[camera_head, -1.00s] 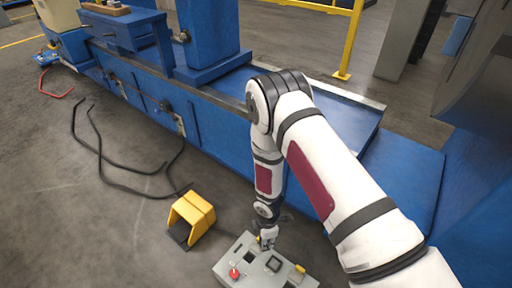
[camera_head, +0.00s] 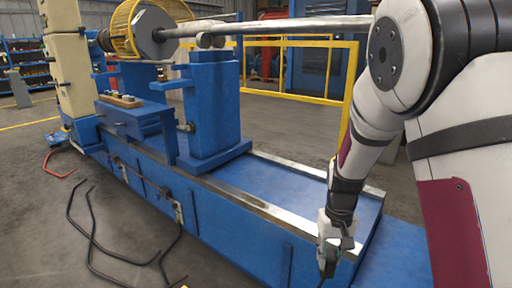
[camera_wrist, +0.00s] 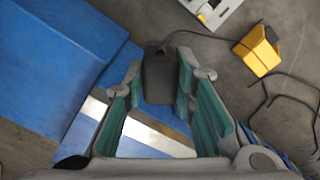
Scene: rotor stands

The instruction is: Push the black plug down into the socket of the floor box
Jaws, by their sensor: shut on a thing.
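The black plug (camera_wrist: 159,72) is between the fingers of my gripper (camera_wrist: 160,82) in the wrist view, and the gripper is shut on it. In the head view my gripper (camera_head: 328,256) hangs fingers down in front of the blue machine bed, at the lower right. The plug is hard to make out there. The grey floor box (camera_wrist: 222,12) shows only in part at the top edge of the wrist view, apart from the plug. Its socket cannot be made out, and the box is outside the head view.
The long blue machine bed (camera_head: 235,222) runs behind and beside my gripper. A yellow pedal cover (camera_wrist: 257,50) stands on the floor near the box. Black cables (camera_head: 92,235) lie on the floor at left. A yellow railing (camera_head: 290,95) stands behind the bed.

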